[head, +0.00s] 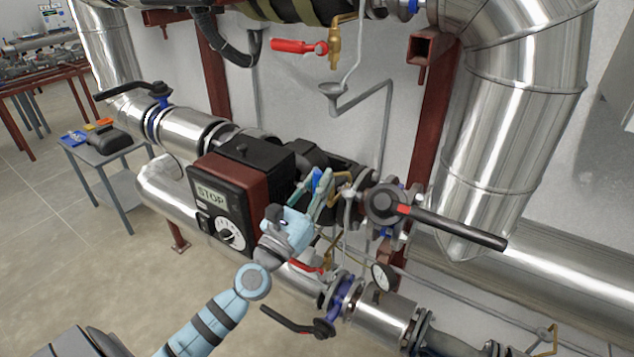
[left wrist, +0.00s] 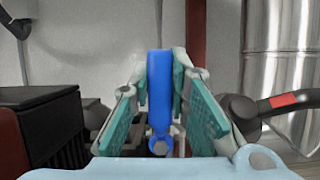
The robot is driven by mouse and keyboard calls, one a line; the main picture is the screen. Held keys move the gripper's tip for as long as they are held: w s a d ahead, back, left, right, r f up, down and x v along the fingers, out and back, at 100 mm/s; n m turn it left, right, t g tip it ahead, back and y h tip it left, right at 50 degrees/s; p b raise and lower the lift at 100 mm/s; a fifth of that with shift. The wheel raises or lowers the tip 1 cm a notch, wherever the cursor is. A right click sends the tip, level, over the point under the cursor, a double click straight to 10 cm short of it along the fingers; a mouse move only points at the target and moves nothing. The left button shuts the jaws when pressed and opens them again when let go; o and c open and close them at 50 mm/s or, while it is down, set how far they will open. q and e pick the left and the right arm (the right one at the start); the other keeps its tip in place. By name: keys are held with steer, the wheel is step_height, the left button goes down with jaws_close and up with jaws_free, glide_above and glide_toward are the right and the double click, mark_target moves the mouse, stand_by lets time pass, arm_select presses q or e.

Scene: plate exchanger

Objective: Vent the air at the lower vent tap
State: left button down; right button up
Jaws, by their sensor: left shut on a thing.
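A small tap with a blue lever (head: 317,179) sits on the pipework right of the pump's dark red and black box. Beside it is a bent brass piece (head: 344,183). My left gripper (head: 319,186) is shut on the blue lever. In the left wrist view the blue lever (left wrist: 159,90) stands upright between the green finger pads (left wrist: 160,80), with a bolt at its lower end. The tap's body is mostly hidden behind my gripper. Another brass tap (head: 335,45) with a red lever (head: 297,46) is higher on the wall side. My right gripper is not in view.
The pump box marked STOP (head: 229,195) stands close left of my gripper. A long black valve lever (head: 455,226) juts out on the right. A grey funnel (head: 338,95) hangs above.

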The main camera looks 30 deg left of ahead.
arm_select(q)
steer(key=shift+f, duration=0.15)
steer(key=c, duration=1.5)
jaws_free()
steer(key=shift+s, duration=0.1)
steer(key=v, duration=1.1)
steer(key=shift+s, duration=0.4)
